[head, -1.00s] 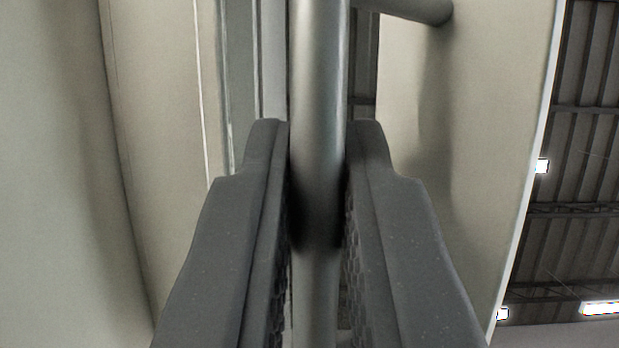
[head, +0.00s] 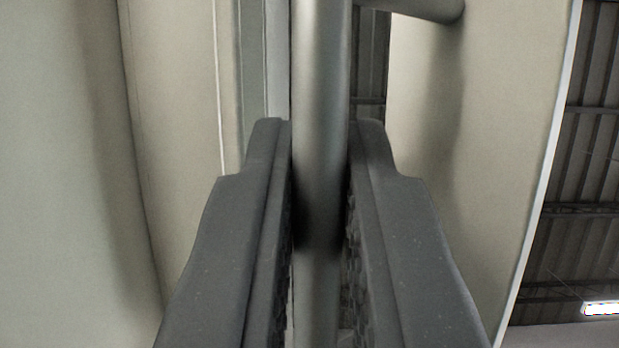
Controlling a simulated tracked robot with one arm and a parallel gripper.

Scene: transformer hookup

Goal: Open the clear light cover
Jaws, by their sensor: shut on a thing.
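My gripper (head: 320,150) is shut on a round grey metal handle bar (head: 320,70), with one dark finger on each side of it. The bar runs up and down through the middle of the head view. A short stub (head: 420,8) joins the bar near the top and reaches right to a beige panel (head: 500,120). This panel stands at an angle, with its pale edge at the right. I cannot make out a clear light cover in this view.
Beige cabinet surfaces (head: 60,170) fill the left side. A narrow gap with grey upright edges (head: 251,80) lies between them and the handle panel. The dark roof structure (head: 575,200) with a bright lamp (head: 601,308) shows beyond the panel on the right.

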